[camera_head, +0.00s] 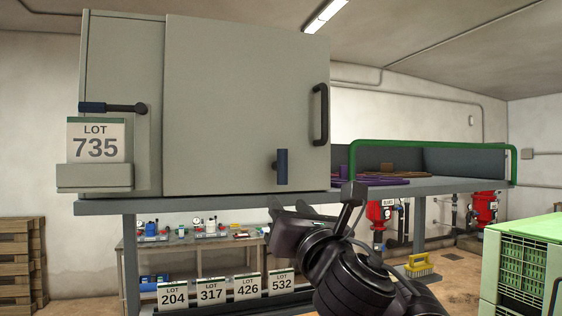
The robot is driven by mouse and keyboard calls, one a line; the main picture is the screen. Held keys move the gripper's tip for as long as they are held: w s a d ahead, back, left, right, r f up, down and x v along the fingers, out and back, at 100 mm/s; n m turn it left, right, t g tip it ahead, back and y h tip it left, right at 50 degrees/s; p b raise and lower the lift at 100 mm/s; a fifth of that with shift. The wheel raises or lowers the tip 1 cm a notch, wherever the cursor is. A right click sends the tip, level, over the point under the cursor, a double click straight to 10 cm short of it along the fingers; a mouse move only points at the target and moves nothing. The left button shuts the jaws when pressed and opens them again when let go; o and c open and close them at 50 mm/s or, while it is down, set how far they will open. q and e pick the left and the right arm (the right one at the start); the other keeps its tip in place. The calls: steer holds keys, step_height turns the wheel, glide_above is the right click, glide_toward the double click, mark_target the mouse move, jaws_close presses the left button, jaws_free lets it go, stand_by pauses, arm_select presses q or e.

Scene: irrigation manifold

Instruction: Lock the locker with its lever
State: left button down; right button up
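The grey-green locker (220,75) stands on a metal bench at the upper left. Its broad door (225,130) looks shut and has a black pull handle (321,114) at its right edge. A blue upright lever (281,167) sits low on the door near that edge. A second lever (110,107), black with a blue grip, lies horizontal on the left part of the locker. My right gripper (289,205) is below the door and the blue upright lever, apart from both. Its fingers look spread and empty. My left gripper is out of view.
A LOT 735 card (96,141) stands in a holder on the locker's left. The bench edge (200,204) runs under the locker, close to my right gripper. A green rail (430,142) borders the bench to the right. A green crate (525,260) stands at lower right.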

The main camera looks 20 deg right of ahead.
mark_target(284, 166)
step_height(284, 166, up, 5)
steer(key=s+n+t, duration=0.1)
steer(key=s+n, duration=0.1)
steer(key=p+x, duration=0.1)
steer(key=x, duration=0.1)
steer(key=p+x, duration=0.1)
steer(key=x, duration=0.2)
steer(key=p+x, duration=0.1)
steer(key=x, duration=0.1)
steer(key=shift+w+d+f, duration=0.1)
steer(key=shift+w+d, duration=0.15)
steer(key=shift+w, duration=0.15)
steer(key=shift+f, duration=0.1)
jaws_close()
